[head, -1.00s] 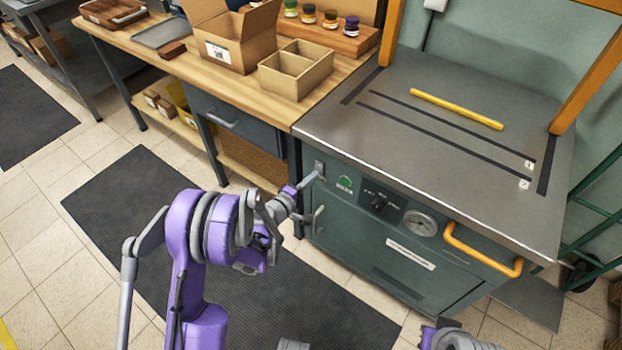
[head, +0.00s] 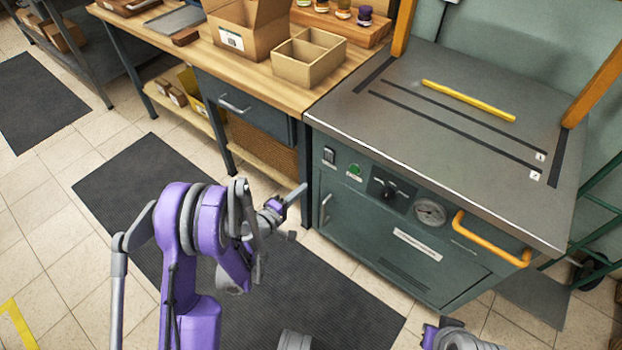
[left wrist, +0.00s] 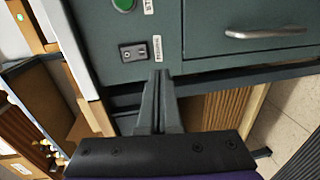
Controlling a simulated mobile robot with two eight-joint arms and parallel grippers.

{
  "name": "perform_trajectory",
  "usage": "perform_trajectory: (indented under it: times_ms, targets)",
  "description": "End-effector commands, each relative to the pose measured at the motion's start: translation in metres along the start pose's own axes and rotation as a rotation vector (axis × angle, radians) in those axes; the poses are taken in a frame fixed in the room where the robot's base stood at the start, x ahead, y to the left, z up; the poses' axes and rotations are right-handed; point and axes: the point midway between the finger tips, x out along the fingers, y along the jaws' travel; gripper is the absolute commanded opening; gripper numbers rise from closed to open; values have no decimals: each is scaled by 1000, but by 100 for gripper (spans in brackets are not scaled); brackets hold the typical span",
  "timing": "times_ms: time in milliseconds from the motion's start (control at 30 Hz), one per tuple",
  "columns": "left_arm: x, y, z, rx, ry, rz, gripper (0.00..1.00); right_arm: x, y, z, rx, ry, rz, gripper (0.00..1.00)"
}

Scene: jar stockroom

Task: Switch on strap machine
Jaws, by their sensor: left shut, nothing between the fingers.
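The strap machine (head: 445,262) is a dark green cabinet with a grey metal top. Its small black rocker switch (head: 329,155) sits at the left end of the front panel; it also shows in the left wrist view (left wrist: 133,52). A green round light or button (head: 355,170) is beside it. I cannot tell which way the rocker is pressed. My left gripper (head: 302,190) is shut and empty, apart from the panel, below and left of the switch. In the left wrist view its closed fingertips (left wrist: 160,75) appear near the switch's label. My right gripper's fingers are not visible.
A yellow bar (head: 468,101) lies on the machine top. A wooden workbench (head: 262,92) with boxes adjoins at left. A dark mat (head: 130,190) covers clear floor.

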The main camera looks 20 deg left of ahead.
Motion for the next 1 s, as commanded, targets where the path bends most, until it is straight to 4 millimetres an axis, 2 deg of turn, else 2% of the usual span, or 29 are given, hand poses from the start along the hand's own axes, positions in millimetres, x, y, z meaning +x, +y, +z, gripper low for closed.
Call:
perform_trajectory:
  times_ms: [100,267,867,1000]
  targets:
    - [-17,-5,-1,0,1,0,0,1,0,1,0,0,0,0]
    - [-26,-7,0,0,0,0,0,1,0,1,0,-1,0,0]
    - [-27,-7,1,3,-3,-2,0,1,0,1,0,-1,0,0]
    - [-26,4,14,54,-37,-42,0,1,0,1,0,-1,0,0]
